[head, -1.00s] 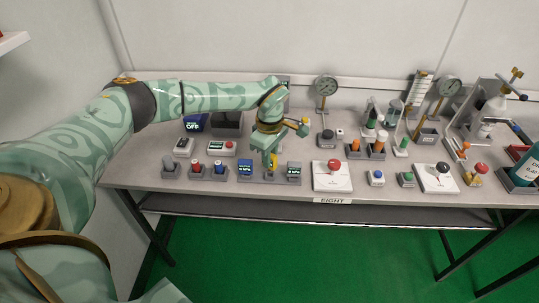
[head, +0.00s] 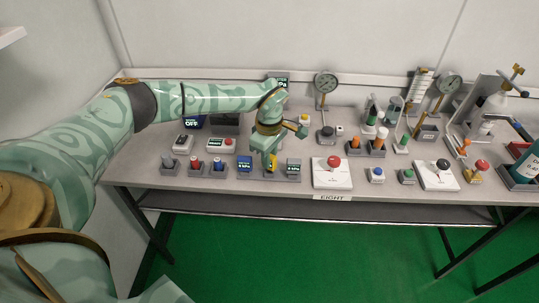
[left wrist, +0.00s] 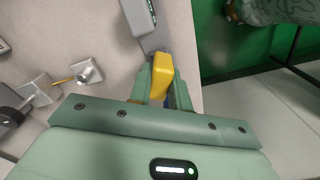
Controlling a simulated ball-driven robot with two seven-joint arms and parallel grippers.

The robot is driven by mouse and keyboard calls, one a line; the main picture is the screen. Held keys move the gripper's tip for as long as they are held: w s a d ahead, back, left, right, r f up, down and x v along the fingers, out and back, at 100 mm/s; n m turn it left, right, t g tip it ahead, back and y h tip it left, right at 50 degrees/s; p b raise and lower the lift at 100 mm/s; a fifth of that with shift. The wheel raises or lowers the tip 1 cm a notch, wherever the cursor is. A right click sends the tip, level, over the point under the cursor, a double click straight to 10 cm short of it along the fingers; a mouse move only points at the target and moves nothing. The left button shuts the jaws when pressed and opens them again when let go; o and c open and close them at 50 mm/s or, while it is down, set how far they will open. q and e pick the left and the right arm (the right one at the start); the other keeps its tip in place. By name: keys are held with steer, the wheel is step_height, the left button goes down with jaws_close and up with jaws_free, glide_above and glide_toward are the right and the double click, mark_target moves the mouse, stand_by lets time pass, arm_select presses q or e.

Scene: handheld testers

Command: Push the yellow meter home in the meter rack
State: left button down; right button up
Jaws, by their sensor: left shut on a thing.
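The yellow meter (head: 272,163) stands at the meter rack (head: 270,178) near the table's front edge, between a blue-screened meter (head: 244,163) and a grey meter (head: 293,167). My left gripper (head: 269,162) reaches down from above and is shut on the yellow meter. In the left wrist view the yellow meter (left wrist: 160,72) shows between the two green fingers (left wrist: 160,90). Its lower part is hidden by the fingers, so I cannot tell how deep it sits. My right gripper is not in view.
A white box with a red knob (head: 332,171) stands to the right. A dial gauge (head: 326,84) stands at the back. The table's front edge is close to the rack.

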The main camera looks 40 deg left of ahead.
arm_select(q)
steer(key=shift+f, duration=0.75)
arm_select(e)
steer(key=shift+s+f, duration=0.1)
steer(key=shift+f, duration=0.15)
arm_select(q)
steer(key=c, duration=1.2)
jaws_free()
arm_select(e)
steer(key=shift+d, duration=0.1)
arm_select(q)
steer(key=shift+r, duration=0.15)
step_height(320, 180, up, 16)
steer(key=p, duration=0.4)
steer(key=shift+p, duration=0.4)
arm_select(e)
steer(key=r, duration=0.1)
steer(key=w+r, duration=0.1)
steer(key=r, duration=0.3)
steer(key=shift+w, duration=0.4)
arm_select(q)
steer(key=shift+d, duration=0.1)
